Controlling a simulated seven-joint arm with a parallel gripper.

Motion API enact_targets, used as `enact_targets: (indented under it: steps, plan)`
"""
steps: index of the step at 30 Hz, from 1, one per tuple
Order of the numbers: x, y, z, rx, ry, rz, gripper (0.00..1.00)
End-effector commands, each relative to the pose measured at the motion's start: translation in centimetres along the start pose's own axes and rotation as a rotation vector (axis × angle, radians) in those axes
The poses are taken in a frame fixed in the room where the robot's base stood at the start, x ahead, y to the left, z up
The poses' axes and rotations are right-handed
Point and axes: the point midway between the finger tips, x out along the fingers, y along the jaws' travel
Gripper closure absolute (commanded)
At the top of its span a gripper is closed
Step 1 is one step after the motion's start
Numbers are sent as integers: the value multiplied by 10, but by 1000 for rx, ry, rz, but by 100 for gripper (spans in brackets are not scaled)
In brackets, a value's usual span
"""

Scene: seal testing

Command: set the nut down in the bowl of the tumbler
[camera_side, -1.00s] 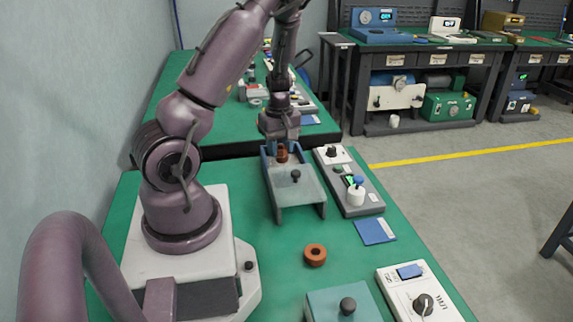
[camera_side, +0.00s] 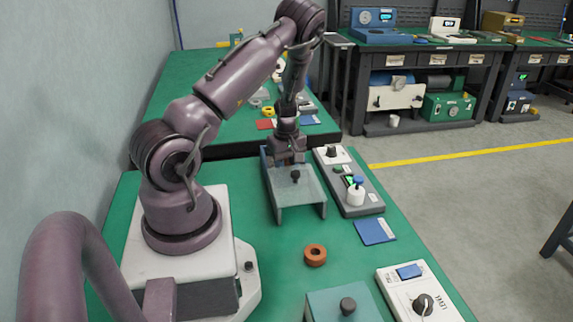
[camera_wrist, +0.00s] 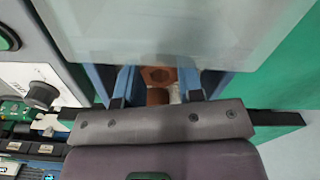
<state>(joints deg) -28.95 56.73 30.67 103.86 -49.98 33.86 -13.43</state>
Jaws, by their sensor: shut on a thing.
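The tumbler (camera_side: 296,190) stands on the green bench, with blue side walls and a grey plate with a black knob on top. In the side view my gripper (camera_side: 289,157) is down at its far end, behind the plate. In the wrist view the copper-brown nut (camera_wrist: 158,75), with a hexagonal face, lies between my gripper's fingers (camera_wrist: 157,86), just beyond the plate's edge. My gripper is shut on it. The nut is hidden in the side view. I cannot tell whether it touches the bowl floor, which is mostly hidden.
An orange-brown ring (camera_side: 315,255) lies on the bench in front of the tumbler. A grey control panel (camera_side: 352,187) stands close on its right, with a blue card (camera_side: 375,231) nearby. A teal box with a black knob (camera_side: 343,305) and a white dial unit (camera_side: 419,292) are nearer the front.

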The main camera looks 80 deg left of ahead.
Motion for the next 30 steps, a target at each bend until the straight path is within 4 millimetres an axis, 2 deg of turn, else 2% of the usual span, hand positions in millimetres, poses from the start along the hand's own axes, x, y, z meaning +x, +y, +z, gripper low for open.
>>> enact_targets:
  steps: [4, 5, 6, 8, 16, 20, 30]
  plan:
    - [4, 0, 0, 0, 0, -1, 90]
    - [4, 0, 0, 0, 0, -1, 61]
    - [3, 0, 0, 0, 0, -1, 52]
    - [3, 0, 0, 0, 0, -1, 40]
    - [2, 0, 0, 1, 0, 0, 40]
    - [-8, 1, 0, 3, 1, 2, 40]
    - [-78, 2, 0, 3, 1, 4, 40]
